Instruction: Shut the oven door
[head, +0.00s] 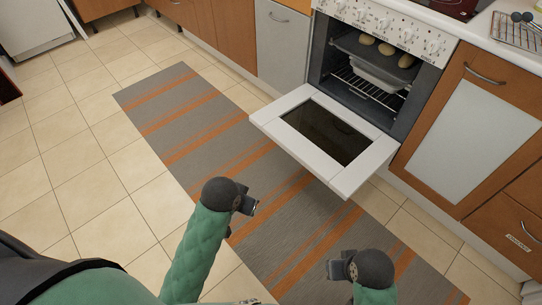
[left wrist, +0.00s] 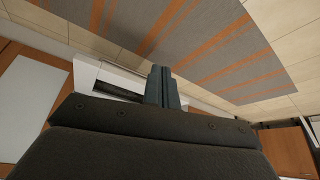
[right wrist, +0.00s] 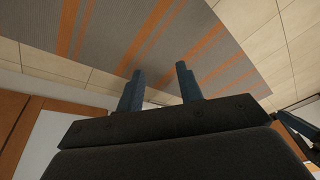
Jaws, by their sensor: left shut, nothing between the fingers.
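The white oven (head: 391,29) stands at the upper right of the head view. Its door (head: 280,101) is hinged down and lies open, roughly level, with a dark glass window. Inside the oven are a tray with several potatoes or rolls (head: 386,49) and a wire rack. My left gripper (head: 253,207) is shut and empty, in front of the door and to its left, apart from it. In the left wrist view its fingers (left wrist: 161,88) are together. My right gripper (head: 331,269) is below the door's near corner, apart from it; its fingers (right wrist: 160,88) are spread and empty in the right wrist view.
A grey and orange striped rug (head: 195,116) lies on the tiled floor in front of the oven. Open floor (head: 85,160) lies to the left.

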